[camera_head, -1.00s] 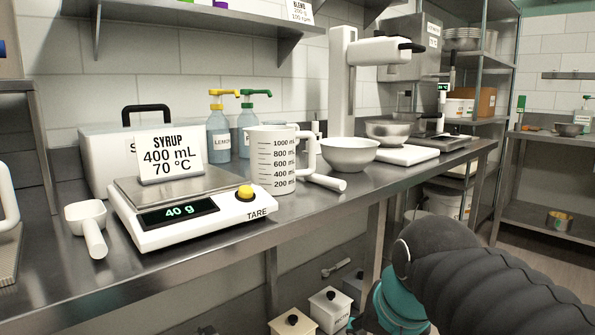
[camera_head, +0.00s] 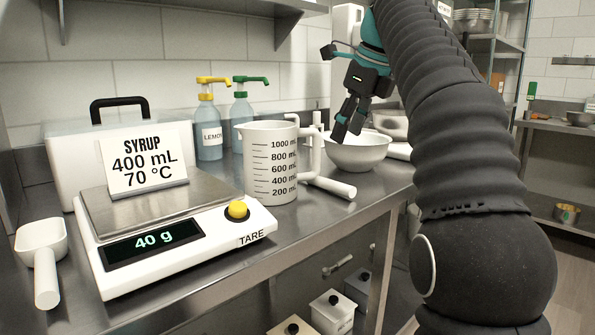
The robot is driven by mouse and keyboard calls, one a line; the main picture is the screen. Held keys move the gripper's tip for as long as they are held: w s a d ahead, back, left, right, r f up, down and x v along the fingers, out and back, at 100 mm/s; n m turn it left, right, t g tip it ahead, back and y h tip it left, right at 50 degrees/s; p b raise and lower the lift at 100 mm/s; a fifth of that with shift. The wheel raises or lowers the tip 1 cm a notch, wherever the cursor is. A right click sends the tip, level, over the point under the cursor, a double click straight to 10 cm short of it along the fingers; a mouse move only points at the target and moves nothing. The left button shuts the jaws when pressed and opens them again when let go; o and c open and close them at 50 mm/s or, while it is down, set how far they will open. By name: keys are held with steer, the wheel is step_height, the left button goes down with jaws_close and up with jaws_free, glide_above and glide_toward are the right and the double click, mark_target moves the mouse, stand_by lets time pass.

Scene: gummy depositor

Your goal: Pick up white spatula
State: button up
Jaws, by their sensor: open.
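A white cylindrical handle (camera_head: 331,187) lies on the steel counter just right of the white measuring jug (camera_head: 270,165). Its other end is hidden behind the jug, so I cannot tell for sure that it is the white spatula. My gripper (camera_head: 349,127) is open and empty, pointing down in front of the white bowl (camera_head: 357,151) in the picture. It is above and slightly right of the handle, apart from it.
A scale (camera_head: 175,235) reading 40 g carries a syrup sign (camera_head: 145,162). A white scoop (camera_head: 43,255) lies at left. Two pump bottles, lemon (camera_head: 208,130) and a green-topped one (camera_head: 242,115), stand behind the jug. A shelf (camera_head: 200,8) hangs above.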

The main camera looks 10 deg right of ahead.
steer(key=w+m, duration=0.2)
glide_above(341, 188)
steer(key=w, duration=0.3)
steer(key=f, duration=0.7)
steer(key=shift+w+a, duration=0.15)
steer(key=shift+a, duration=0.25)
steer(key=shift+s+b+x, duration=0.2)
steer(key=shift+b+x, duration=0.1)
steer(key=shift+x, duration=1.05)
steer(key=shift+s+b+x, duration=0.2)
steer(key=shift+b+x, duration=0.1)
steer(key=shift+x, duration=1.05)
steer(key=shift+d+f, duration=0.15)
jaws_close()
